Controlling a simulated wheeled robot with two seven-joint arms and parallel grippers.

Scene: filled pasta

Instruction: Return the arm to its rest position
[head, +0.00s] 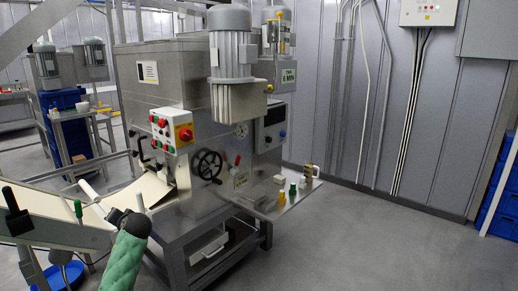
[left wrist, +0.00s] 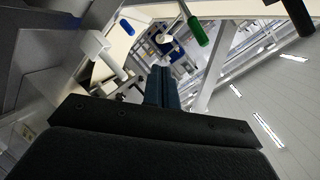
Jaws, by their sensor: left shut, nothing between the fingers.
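In the left wrist view my left gripper (left wrist: 161,86) points away from the camera. Its two dark fingers are together, with nothing held between them. In the head view a green-sleeved part of my left arm rises from the bottom edge, left of centre, in front of the machine's lower frame. Its dark end is beside the sloping conveyor; the fingertips cannot be made out there. My right gripper is in neither view.
The large steel pasta machine (head: 185,95) stands just beyond the arm, with a handwheel (head: 207,165) and a side shelf (head: 284,200) holding small items. The conveyor (head: 60,232) is at left. Near the left gripper are a green handle (left wrist: 198,32) and a white lever (left wrist: 97,45).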

